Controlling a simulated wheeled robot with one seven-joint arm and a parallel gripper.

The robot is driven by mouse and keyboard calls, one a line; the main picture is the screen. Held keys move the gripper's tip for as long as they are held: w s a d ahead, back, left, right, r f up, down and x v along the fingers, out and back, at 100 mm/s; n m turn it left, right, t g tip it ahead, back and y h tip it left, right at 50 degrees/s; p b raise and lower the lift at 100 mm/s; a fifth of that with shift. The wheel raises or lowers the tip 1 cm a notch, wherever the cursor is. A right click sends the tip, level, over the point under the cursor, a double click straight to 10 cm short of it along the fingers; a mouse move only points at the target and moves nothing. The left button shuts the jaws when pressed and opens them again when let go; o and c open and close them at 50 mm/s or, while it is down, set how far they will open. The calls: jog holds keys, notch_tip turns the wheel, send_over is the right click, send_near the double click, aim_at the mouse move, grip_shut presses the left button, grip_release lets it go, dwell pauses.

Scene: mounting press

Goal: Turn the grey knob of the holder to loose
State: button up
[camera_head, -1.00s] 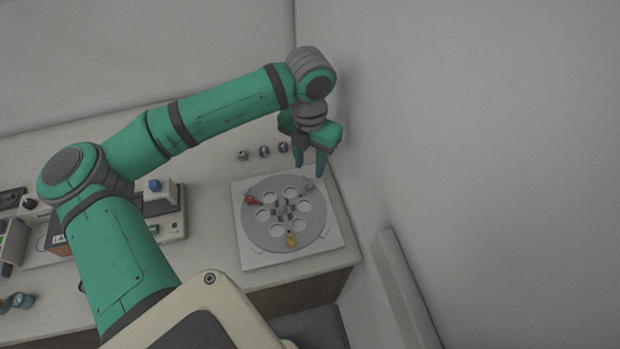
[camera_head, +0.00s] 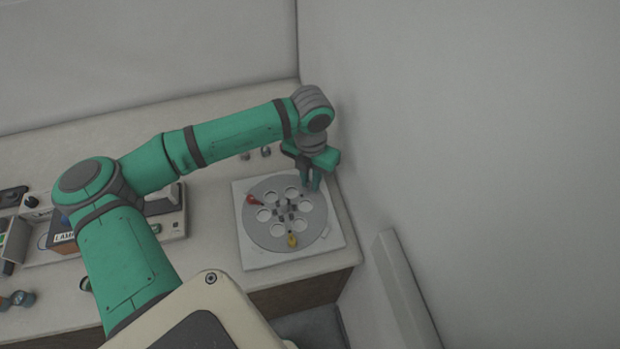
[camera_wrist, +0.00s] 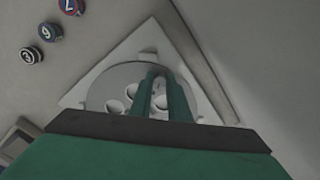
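The holder is a round grey disc (camera_head: 262,232) with several round openings, set on a white square plate (camera_head: 250,256). A red knob (camera_head: 251,199) sits at its left edge and a yellow knob (camera_head: 292,240) at its front edge. My gripper (camera_head: 310,187) points down at the disc's back right edge, where the grey knob is. The fingers hide most or all of that knob. In the wrist view, my gripper (camera_wrist: 158,78) has its fingers close together over the disc, with a narrow gap. I cannot tell whether they touch the knob.
Small numbered caps (camera_wrist: 48,32) lie on the counter behind the plate. A wall rises close to the right of the counter.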

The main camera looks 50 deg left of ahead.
grip_shut()
jog(key=shift+w, duration=0.1)
